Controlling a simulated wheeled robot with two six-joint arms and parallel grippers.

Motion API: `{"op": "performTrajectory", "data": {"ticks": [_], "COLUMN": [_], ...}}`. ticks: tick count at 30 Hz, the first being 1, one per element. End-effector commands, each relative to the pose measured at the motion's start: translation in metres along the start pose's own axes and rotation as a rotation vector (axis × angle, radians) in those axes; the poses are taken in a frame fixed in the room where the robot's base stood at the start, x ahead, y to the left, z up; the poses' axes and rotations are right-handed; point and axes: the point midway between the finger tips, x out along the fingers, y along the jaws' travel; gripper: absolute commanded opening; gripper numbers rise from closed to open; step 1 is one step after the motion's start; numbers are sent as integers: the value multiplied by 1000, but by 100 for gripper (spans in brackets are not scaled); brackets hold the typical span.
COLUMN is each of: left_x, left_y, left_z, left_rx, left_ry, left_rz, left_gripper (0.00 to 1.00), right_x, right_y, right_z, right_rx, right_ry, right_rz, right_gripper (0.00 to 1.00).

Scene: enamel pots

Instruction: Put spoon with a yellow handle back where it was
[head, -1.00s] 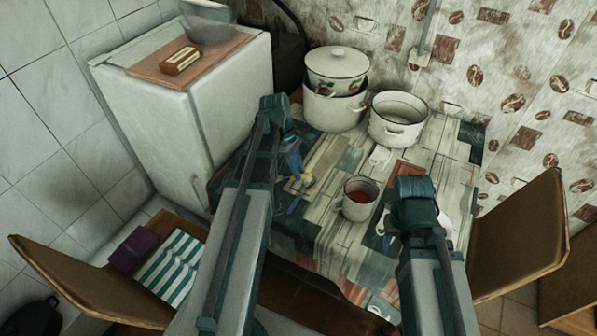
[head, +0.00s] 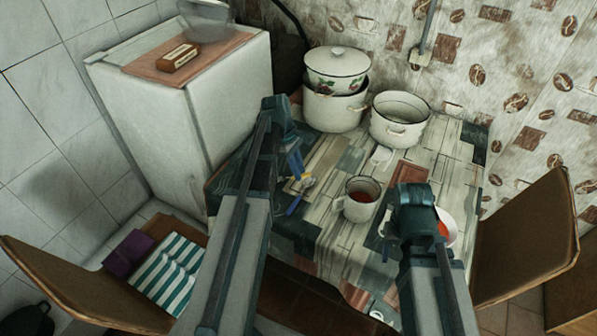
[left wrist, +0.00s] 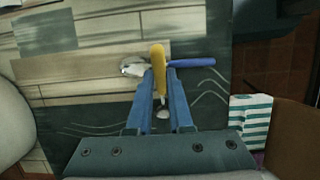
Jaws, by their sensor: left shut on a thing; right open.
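The spoon with a yellow handle (left wrist: 158,58) is between the blue fingertips of my left gripper (left wrist: 159,78), which is shut on it. In the left wrist view its handle points up and away, and a small metal part shows between the fingers. In the head view my left gripper (head: 300,174) is low over the table's left part, with a bit of yellow (head: 308,181) at its tips. A spoon with a blue handle (left wrist: 192,63) lies crosswise just beyond; I cannot tell whether the two spoons touch. My right gripper (head: 385,243) is open, partly hidden by its wrist.
An enamel mug (head: 356,209) with red contents stands between my arms. A white plate (head: 452,222) with red food is partly behind my right wrist. A lidded pot (head: 337,86) and an open pot (head: 398,130) stand at the back. A fridge (head: 150,118) borders the table's left.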

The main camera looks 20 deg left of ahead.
Motion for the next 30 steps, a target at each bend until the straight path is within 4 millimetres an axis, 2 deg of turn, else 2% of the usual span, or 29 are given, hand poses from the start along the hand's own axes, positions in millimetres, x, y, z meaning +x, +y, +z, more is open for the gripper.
{"op": "performTrajectory", "data": {"ticks": [4,5,9,22,30], "left_x": [4,3,3,-1,-25], "left_y": [0,0,0,0,0], "left_z": [-1,-1,-1,0,1], "left_rx": [0,0,0,0,0], "left_ry": [0,0,0,0,0], "left_rz": [0,0,0,0,0], "left_gripper": [0,22,48,49,49], "right_x": [5,3,3,-1,-24], "right_y": [0,0,0,0,2], "right_z": [0,0,0,0,1], "right_rx": [0,0,0,0,0], "right_ry": [0,0,0,0,0], "right_rz": [0,0,0,0,0], "right_gripper": [50,50,50,50,50]}}
